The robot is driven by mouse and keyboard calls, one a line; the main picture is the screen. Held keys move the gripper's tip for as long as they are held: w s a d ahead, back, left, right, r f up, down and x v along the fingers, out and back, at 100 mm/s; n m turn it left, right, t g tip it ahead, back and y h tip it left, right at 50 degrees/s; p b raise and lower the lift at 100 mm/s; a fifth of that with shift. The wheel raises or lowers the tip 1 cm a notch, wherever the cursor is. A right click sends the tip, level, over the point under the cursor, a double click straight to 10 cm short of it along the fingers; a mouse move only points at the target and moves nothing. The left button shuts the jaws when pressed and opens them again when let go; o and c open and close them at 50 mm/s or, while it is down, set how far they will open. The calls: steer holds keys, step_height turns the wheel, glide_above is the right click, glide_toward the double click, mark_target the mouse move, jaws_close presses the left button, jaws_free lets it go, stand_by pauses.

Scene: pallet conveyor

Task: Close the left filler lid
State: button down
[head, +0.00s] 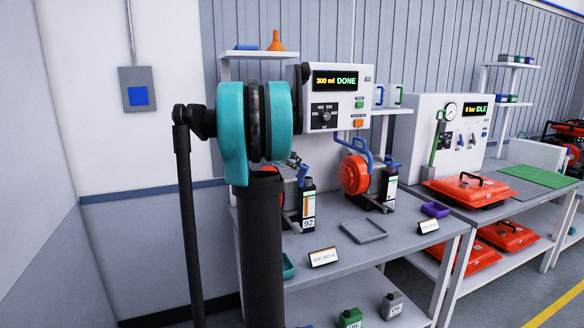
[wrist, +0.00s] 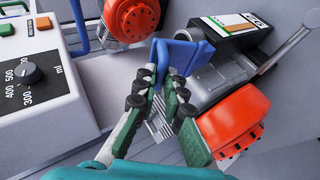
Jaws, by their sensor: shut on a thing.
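The left filler's blue handle (wrist: 185,56) is between my gripper's fingertips (wrist: 163,78) in the wrist view, and my gripper is shut on it. The handle also shows in the head view (head: 302,174), just right of my arm. How far the lid is tilted is unclear.
The control box (head: 337,98) reads 300 ml DONE. The bench front between sign and trays is mostly clear.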

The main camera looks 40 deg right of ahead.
mark_target(304, 170)
steer(key=d+y, duration=0.1)
steer(key=y, duration=0.1)
steer(key=d+m+y, duration=0.1)
steer(key=d+y, duration=0.1)
steer(key=shift+s+r, duration=0.2)
steer(key=shift+s, duration=0.2)
steer(key=d+y, duration=0.1)
steer(key=d+t+y, duration=0.1)
steer(key=y, duration=0.1)
steer(key=shift+s+d+f+m+y, duration=0.1)
steer(key=shift+s+f+m+y, duration=0.1)
steer(key=shift+f+m+y, duration=0.15)
steer(key=shift+s+d+f+m+t+y, duration=0.1)
steer(key=shift+d+f+m+t+y, duration=0.15)
steer(key=shift+y, duration=0.3)
steer(key=shift+s+d+f+m+t+y, duration=0.1)
steer(key=shift+d+y, duration=0.2)
steer(key=shift+y, duration=0.2)
steer(key=shift+d+f+y, duration=0.4)
steer(key=shift+f+y, duration=0.1)
steer(key=shift+y, duration=0.5)
steer(key=shift+s, duration=0.1)
steer(key=c, duration=1.8)
jaws_free()
steer(key=shift+o, duration=1)
steer(key=v, duration=1.2)
steer(key=shift+s, duration=0.15)
